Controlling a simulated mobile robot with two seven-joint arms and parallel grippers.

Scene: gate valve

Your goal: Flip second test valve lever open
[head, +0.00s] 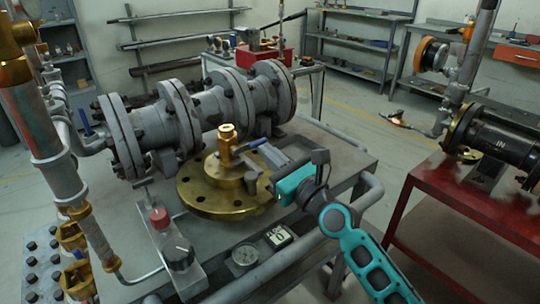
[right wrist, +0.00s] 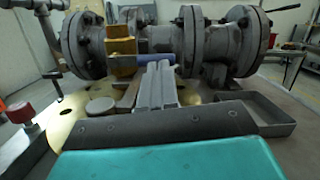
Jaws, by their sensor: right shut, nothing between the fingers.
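A small brass valve (head: 227,145) stands upright on a round brass flange (head: 205,203) on the grey bench. Its blue lever (head: 249,146) sticks out to the right, roughly level. The brass valve (right wrist: 122,48) and the blue lever (right wrist: 155,59) also show in the right wrist view. My right gripper (head: 266,154) has its grey fingers pressed together, empty, just beside the lever. In the right wrist view the fingertips (right wrist: 158,66) overlap the lever; I cannot tell whether they touch it. My left gripper is not in view.
Large grey flanged pipework (head: 150,125) lies behind the brass flange. A block with a red knob (head: 159,217) and a gauge (head: 245,256) sit at the front. A tray (right wrist: 262,112) lies right of my fingers. A red table (head: 480,205) stands at right.

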